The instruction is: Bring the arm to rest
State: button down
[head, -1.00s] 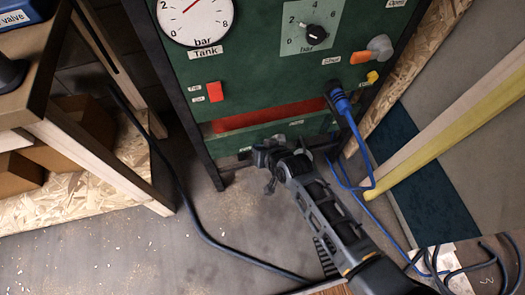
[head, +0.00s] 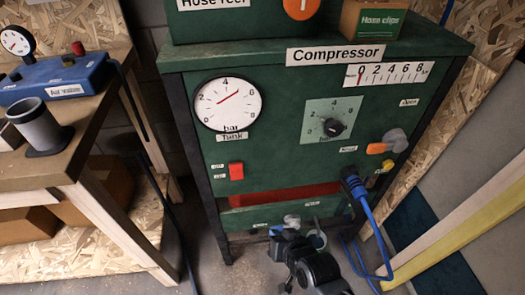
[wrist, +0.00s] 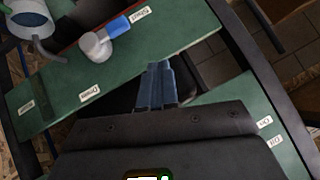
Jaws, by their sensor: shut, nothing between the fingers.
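My gripper (head: 281,238) is in front of the lower part of the green compressor (head: 290,165), low in the head view. In the wrist view its blue-grey fingers (wrist: 160,82) are together with nothing between them. They point past the green panel edge toward a dark gap and appear free of the panel. A white knob with a blue lever (wrist: 97,46) is on the panel ahead, apart from the fingers, between "Drain" and "Shut" labels. My arm partly hides the compressor's lower front in the head view.
A blue hose plug (head: 352,186) sits in the compressor front, its hose hanging right of my arm. A workbench (head: 75,160) with a grey cup-shaped holder (head: 40,128) stands at the left. Yellow and pale boards (head: 470,220) lean at the right. A dark cable runs along the floor.

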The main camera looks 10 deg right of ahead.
jog(key=s+d+r+t+h+p, duration=0.1)
jog(key=s+d+r, duration=0.1)
jog(key=s+r, duration=0.35)
jog(key=s+d+r+t+p, duration=0.1)
jog(key=s+d+r, duration=0.15)
jog(key=s, duration=0.65)
jog(key=s+d+r+t+h, duration=0.1)
jog(key=s+d+r, duration=0.2)
jog(key=s, duration=0.5)
jog(key=s+d+r+t, duration=0.1)
jog(key=s+r, duration=0.3)
jog(key=r, duration=0.3)
jog(key=s+d+r+n+p, duration=0.1)
jog(key=s+r, duration=0.3)
jog(key=r, duration=0.4)
jog(key=s+d+r+t+h+p, duration=0.1)
jog(key=s+d+r, duration=0.1)
jog(key=s+r, duration=0.2)
notch_tip(320, 180, up, 3)
jog(key=shift+d+r+n+t, duration=0.15)
jog(key=shift+d+n+t, duration=0.15)
jog(key=shift+n, duration=0.1)
jog(key=shift+s, duration=0.1)
